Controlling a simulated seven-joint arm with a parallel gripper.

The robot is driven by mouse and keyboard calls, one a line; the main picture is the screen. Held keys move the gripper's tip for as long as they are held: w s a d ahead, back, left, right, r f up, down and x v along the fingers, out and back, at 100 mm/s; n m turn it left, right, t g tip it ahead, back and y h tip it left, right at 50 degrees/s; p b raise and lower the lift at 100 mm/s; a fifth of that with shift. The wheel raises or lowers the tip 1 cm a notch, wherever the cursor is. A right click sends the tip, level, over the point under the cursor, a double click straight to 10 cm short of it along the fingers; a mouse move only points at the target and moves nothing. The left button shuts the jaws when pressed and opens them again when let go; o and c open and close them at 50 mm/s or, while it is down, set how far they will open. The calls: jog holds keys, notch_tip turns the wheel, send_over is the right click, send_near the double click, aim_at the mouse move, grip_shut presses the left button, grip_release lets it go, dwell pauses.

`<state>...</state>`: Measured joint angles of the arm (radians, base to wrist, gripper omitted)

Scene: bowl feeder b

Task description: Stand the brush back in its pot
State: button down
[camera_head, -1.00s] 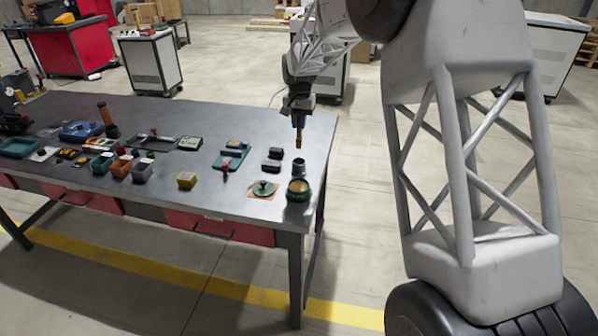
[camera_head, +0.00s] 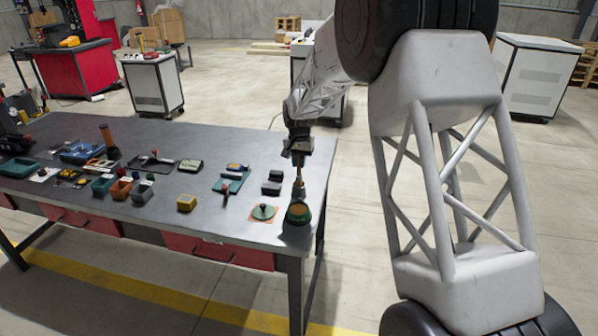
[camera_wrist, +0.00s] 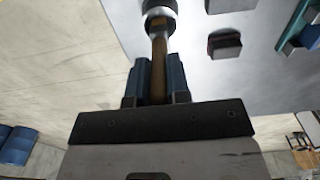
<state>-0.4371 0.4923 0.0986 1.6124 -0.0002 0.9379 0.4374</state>
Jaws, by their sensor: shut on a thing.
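My gripper (camera_head: 298,158) is shut on the brush (camera_head: 299,177), which hangs roughly upright with its lower end down. In the wrist view the brown brush shaft (camera_wrist: 159,65) runs between the two blue-grey fingers of my gripper (camera_wrist: 158,75). Its far end meets the small grey round pot (camera_wrist: 160,8), which is partly cut off by the frame edge. In the head view the pot (camera_head: 298,192) is a small dark shape at the brush's lower end, just behind the green bowl. I cannot tell how far the brush end is inside the pot.
The green bowl with tan contents (camera_head: 298,213) stands close in front of the pot, near the table's right end. Dark blocks (camera_head: 272,183) and a teal tray (camera_head: 231,182) are behind left.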

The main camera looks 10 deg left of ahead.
aim_at(299, 176)
jog(key=shift+f, duration=1.85)
jog(key=shift+f, duration=0.1)
jog(key=c, duration=1.1)
grip_release()
notch_tip(299, 176, up, 12)
jog(key=shift+r, duration=0.15)
